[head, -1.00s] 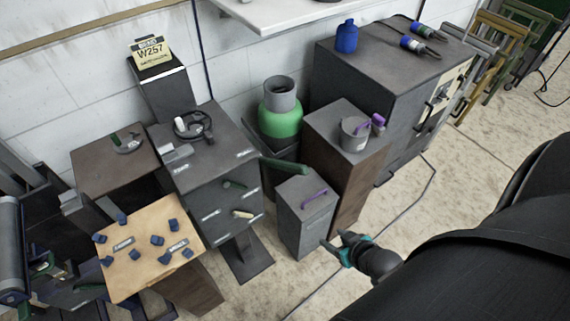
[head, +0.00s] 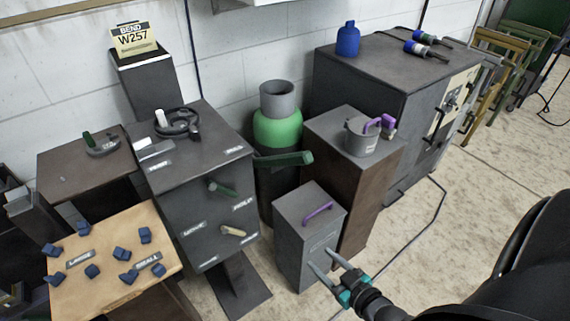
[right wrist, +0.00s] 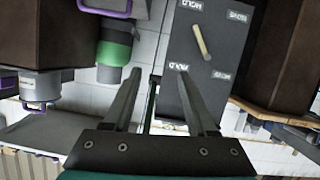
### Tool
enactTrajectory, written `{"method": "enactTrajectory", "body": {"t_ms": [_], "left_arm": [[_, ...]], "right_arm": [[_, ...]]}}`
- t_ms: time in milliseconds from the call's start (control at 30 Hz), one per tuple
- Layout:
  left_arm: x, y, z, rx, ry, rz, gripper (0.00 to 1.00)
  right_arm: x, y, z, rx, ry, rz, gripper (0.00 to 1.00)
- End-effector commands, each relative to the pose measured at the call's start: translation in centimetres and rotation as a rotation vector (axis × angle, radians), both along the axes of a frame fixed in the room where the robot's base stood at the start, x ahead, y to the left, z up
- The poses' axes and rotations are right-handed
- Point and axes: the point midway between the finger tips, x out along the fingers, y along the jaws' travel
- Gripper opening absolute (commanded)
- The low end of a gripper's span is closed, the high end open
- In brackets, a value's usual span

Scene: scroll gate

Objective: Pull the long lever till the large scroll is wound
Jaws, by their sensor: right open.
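A grey cabinet (head: 209,211) carries a green-handled lever (head: 222,189) and a beige-handled lever (head: 233,231) on its front, with HOLD and other labels. A longer dark green bar (head: 284,159) sticks out to the right from the cabinet's upper right side. It looks like the long lever, but I cannot be sure. The beige lever also shows in the right wrist view (right wrist: 202,41). My right gripper (head: 323,258) is open and empty, its fingers in front of the small grey box in the picture, apart from the levers. I cannot make out the large scroll. My left gripper is out of view.
The small grey box (head: 306,243) with a purple handle stands right of the cabinet, before a brown pedestal (head: 366,199). A green canister (head: 277,127) stands behind. A wooden board (head: 110,290) with blue blocks is at the lower left. Open floor lies to the right.

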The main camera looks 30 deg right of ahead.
Motion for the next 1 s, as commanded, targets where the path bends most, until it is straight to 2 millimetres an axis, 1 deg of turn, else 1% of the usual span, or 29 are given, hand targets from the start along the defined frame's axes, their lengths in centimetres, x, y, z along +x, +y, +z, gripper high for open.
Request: {"method": "enactTrajectory", "body": {"t_ms": [33,67,100,167,200,300,400,533,667,767,1000], "left_arm": [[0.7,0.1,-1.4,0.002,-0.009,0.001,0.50],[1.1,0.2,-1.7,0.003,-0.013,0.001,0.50],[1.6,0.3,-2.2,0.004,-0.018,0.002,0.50],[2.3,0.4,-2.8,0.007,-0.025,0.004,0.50],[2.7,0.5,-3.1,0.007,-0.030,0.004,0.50],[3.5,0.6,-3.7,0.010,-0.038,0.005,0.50],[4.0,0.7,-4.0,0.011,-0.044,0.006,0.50],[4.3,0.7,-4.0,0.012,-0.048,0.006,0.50],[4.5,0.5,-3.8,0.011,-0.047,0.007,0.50],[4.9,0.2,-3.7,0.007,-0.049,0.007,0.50],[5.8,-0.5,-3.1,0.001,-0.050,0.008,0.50]], "right_arm": [[1.3,-0.3,2.1,0.008,-0.109,0.012,0.57],[1.9,-0.4,3.8,0.016,-0.175,0.016,0.57],[2.6,-0.4,6.1,0.030,-0.258,0.022,0.57],[3.2,-0.4,9.4,0.050,-0.375,0.028,0.57],[3.4,-0.4,11.4,0.067,-0.444,0.033,0.57],[3.5,-0.2,15.5,0.104,-0.584,0.042,0.57],[3.3,0.0,18.2,0.135,-0.674,0.045,0.57],[3.2,0.0,19.8,0.151,-0.724,0.045,0.57],[4.2,0.1,20.6,0.153,-0.733,0.045,0.57],[5.7,0.2,21.2,0.153,-0.732,0.047,0.57],[9.8,0.6,22.8,0.154,-0.731,0.046,0.57]]}}
